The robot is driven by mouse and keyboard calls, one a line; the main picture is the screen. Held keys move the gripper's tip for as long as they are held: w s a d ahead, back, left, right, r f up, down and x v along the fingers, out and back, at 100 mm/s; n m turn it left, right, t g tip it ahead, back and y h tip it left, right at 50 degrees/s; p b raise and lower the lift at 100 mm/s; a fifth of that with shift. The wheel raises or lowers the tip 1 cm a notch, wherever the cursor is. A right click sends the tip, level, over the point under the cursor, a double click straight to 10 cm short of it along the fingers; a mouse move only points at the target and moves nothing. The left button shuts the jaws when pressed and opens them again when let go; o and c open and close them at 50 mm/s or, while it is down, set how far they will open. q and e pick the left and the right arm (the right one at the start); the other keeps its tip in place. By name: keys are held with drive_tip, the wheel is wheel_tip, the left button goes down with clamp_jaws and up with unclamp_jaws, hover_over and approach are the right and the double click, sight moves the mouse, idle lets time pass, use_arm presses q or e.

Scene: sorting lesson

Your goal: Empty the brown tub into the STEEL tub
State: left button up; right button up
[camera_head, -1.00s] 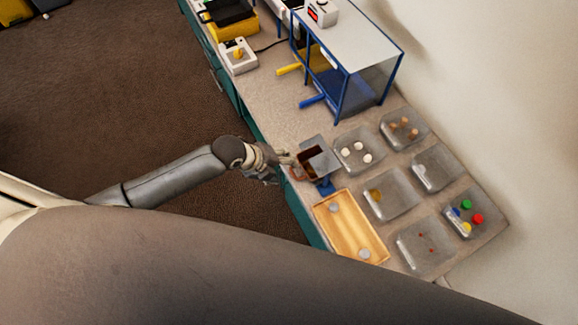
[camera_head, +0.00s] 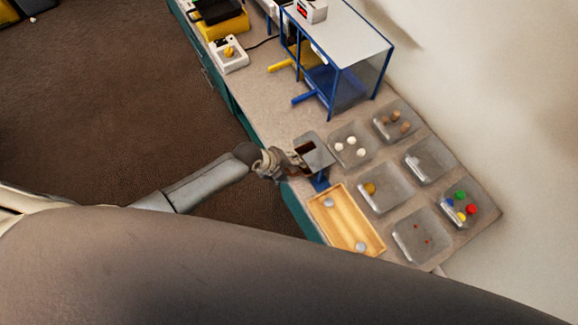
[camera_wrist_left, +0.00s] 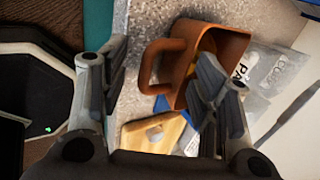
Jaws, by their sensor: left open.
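The brown tub (camera_head: 306,147) stands near the counter's front edge, partly hidden by my left gripper in the head view. In the left wrist view the brown tub (camera_wrist_left: 218,42) shows its open mouth and a looped handle; something yellow shows at its mouth. My left gripper (camera_head: 284,163) is open at the handle's side. In the left wrist view its fingers (camera_wrist_left: 165,85) lie either side of the handle, with the right finger overlapping the tub's mouth; contact cannot be told. Several clear tubs stand to the right; no STEEL label is readable. One holds a greyish item (camera_head: 428,163).
A wooden tray (camera_head: 335,216) with two grey discs lies below the brown tub. Other clear tubs hold white balls (camera_head: 350,145), brown pieces (camera_head: 396,120) and coloured pieces (camera_head: 463,205). A blue-framed case (camera_head: 340,70) stands further up the counter.

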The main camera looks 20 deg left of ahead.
use_arm(q)
drive_tip(key=shift+c, duration=0.5)
drive_tip(key=c, duration=0.9)
drive_tip(key=shift+o, duration=0.2)
drive_tip(key=shift+r, duration=0.1)
drive_tip(key=shift+r, duration=0.15)
drive_tip(key=shift+r+p, duration=0.3)
drive_tip(key=shift+p, duration=0.1)
drive_tip(key=s+a+p, duration=0.2)
drive_tip(key=s+a, duration=1.2)
drive_tip(key=shift+s, duration=0.15)
